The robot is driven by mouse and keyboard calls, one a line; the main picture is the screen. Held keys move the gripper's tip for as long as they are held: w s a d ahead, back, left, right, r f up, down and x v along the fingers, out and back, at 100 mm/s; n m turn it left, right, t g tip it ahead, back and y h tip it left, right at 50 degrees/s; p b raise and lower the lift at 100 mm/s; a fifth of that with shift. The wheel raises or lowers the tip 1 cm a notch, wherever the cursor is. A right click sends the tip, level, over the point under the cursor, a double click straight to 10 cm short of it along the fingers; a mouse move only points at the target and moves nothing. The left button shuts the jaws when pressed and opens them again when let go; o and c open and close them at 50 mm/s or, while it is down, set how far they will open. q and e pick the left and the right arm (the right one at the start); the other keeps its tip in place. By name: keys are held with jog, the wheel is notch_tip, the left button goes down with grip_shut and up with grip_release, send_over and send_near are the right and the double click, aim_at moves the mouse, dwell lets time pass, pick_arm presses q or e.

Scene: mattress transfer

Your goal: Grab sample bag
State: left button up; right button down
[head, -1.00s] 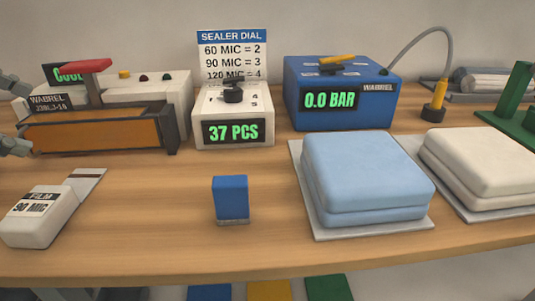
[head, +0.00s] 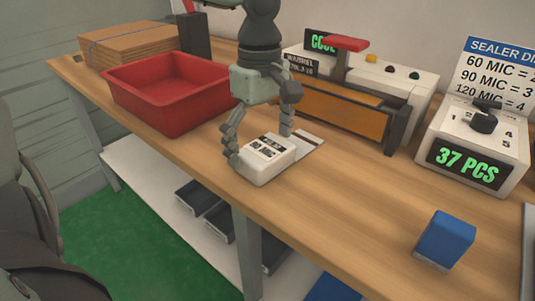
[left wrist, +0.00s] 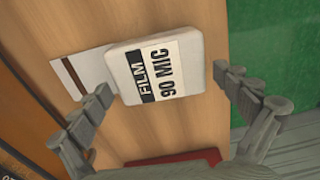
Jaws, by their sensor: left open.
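The sample bag (head: 265,161) is a white, rounded packet with a label reading FILM 90 MIC. It lies on the table near the front edge, on or against a flat pale strip (head: 308,145) with a dark band. In the left wrist view the bag (left wrist: 157,66) lies ahead of the fingers, label facing the camera. My left gripper (head: 259,146) is open above the bag, pointing down, with one finger towards each side of it. In the left wrist view its fingertips (left wrist: 162,80) are apart with nothing held between them. My right gripper is not in view.
A red bin (head: 170,92) stands left of the gripper, with cardboard (head: 128,44) behind it. The sealer (head: 345,108) is behind right. A counter box (head: 474,145) and a blue block (head: 444,239) are further right. Bare table lies between the bag and block.

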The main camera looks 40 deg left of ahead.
pick_arm(q)
jog(key=shift+f, duration=0.2)
jog(key=c, duration=1.1)
